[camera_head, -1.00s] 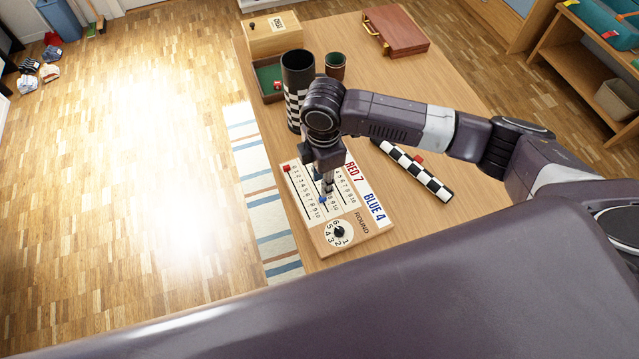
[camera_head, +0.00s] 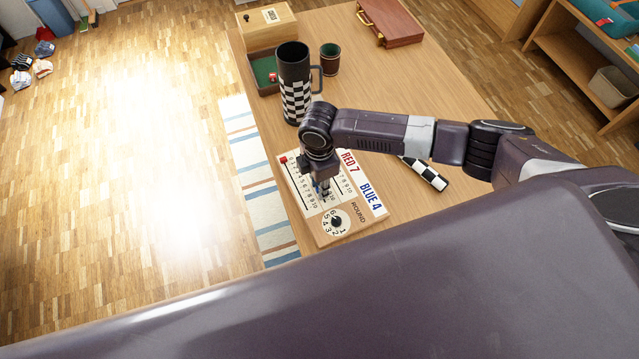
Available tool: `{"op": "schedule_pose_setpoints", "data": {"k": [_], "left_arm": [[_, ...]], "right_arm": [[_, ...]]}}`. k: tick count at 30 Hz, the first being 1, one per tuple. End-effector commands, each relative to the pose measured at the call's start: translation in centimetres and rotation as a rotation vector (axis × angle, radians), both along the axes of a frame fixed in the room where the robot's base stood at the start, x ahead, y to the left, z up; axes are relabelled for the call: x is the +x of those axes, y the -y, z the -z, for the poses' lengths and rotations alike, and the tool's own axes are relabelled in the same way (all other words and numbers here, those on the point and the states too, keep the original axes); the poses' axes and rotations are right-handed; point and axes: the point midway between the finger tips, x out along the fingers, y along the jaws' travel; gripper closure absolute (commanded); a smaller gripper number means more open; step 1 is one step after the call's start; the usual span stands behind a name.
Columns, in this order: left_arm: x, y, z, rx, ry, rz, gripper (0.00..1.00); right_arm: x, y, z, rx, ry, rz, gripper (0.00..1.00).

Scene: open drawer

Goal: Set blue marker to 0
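The scoreboard (camera_head: 372,228) lies on the table with numbered slots, a dial and the cards "RED 7" (camera_head: 350,162) and "BLUE 4" (camera_head: 371,196). A red marker (camera_head: 283,160) sits at the 0 end of the left slot. My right gripper (camera_head: 325,193) points down over the middle slot, its fingertips low at the board near the high-number end. The blue marker is largely hidden at the fingertips; I cannot tell whether they grip it. The gripper covers much of the middle slot. My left gripper is not in view.
A checkered mug (camera_head: 295,85) stands just behind the board, close to my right arm. A small dark cup (camera_head: 330,60), a wooden box (camera_head: 268,25), a green-lined tray (camera_head: 263,88) and a brown case (camera_head: 391,22) stand farther back. A checkered bar (camera_head: 428,174) lies partly under my arm.

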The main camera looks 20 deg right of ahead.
Motion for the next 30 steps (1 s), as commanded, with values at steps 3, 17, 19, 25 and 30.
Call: {"op": "schedule_pose_setpoints", "data": {"k": [3,17,19,25,30], "left_arm": [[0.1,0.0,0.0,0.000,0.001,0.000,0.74],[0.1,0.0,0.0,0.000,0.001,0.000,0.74],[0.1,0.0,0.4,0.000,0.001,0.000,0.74],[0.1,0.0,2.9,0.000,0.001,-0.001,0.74],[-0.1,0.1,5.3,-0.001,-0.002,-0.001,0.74]], "right_arm": [[0.0,0.0,0.0,0.000,0.000,0.000,0.93],[0.1,0.0,0.0,0.000,0.001,0.001,1.00],[0.6,-0.1,0.1,0.000,0.003,0.002,1.00],[5.2,-0.7,0.6,0.001,0.008,0.005,1.00],[9.2,-1.2,0.5,0.002,0.005,0.004,1.00]]}}
